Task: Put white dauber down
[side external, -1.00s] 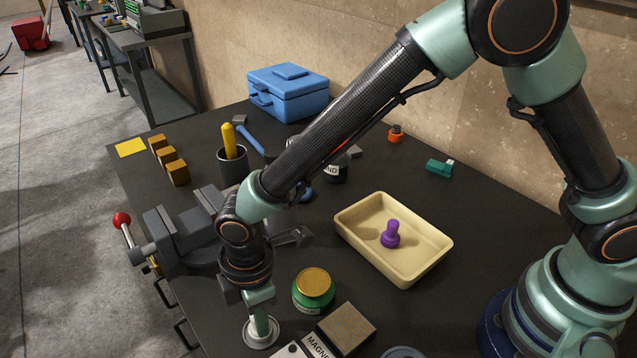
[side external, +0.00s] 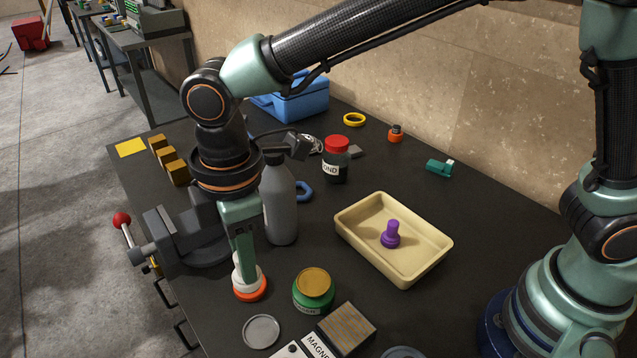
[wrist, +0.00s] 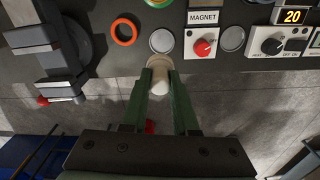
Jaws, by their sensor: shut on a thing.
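My gripper (side external: 242,248) points down and is shut on the white dauber (side external: 239,283), holding it upright in the air. In the wrist view the white dauber (wrist: 160,87) sits between the green fingers of my gripper (wrist: 160,72), its wide end away from the camera. In the side view the dauber overlaps an orange ring (side external: 250,295), but the wrist view shows that orange ring (wrist: 124,32) apart, to the left. A round grey disc (side external: 261,331) lies bare on the bench; in the wrist view this disc (wrist: 162,41) is just beyond the dauber.
A green jar (side external: 314,292) stands right of the gripper, beside a MAGNET box (side external: 318,346). A cream tray (side external: 436,262) holds a purple dauber (side external: 391,235). A grey bottle (side external: 280,210) stands close behind my gripper, and a vise (side external: 178,238) sits at left.

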